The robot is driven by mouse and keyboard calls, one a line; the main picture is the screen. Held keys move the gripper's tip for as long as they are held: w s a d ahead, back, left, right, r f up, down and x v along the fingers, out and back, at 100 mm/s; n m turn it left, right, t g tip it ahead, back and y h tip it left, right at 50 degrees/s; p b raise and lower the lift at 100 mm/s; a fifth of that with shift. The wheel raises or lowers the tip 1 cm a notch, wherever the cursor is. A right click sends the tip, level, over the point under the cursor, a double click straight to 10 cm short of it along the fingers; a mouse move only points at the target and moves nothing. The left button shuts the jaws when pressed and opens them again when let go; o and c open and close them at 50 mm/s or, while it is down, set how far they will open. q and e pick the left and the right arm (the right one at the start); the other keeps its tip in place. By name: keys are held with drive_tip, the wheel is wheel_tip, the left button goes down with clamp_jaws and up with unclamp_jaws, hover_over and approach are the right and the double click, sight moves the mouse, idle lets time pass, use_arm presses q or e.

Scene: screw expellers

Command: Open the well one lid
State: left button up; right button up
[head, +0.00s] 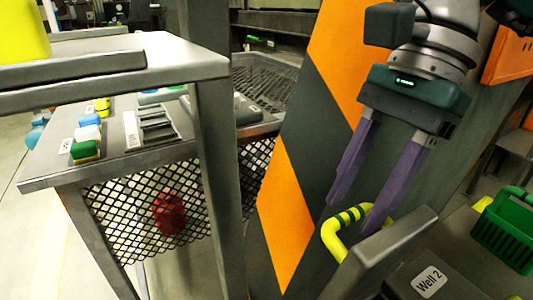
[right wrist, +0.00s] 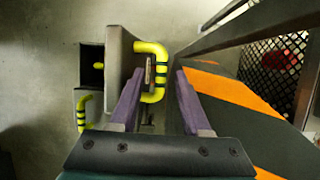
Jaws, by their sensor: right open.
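A grey lid (head: 385,255) with a yellow handle (head: 332,236) banded in dark stripes stands tilted up at the lower right of the head view. In the right wrist view the lid (right wrist: 119,68) stands raised beside a dark opening (right wrist: 91,72), with its handle (right wrist: 157,92) facing my gripper. My right gripper (head: 352,215), with purple fingers, is open at the handle; in the right wrist view the handle shows between the fingertips (right wrist: 159,74). I cannot tell whether a finger touches it. No "well one" label is readable. My left gripper is not in view.
A flat grey surface labelled "Well 2" (head: 428,281) lies right of the lid. A second yellow handle (right wrist: 82,110) shows at left in the wrist view. An orange-and-black striped panel (head: 290,190) stands close at left. A green basket (head: 505,235) is at the far right.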

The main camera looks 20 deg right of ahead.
clamp_jaws()
idle(1.4)
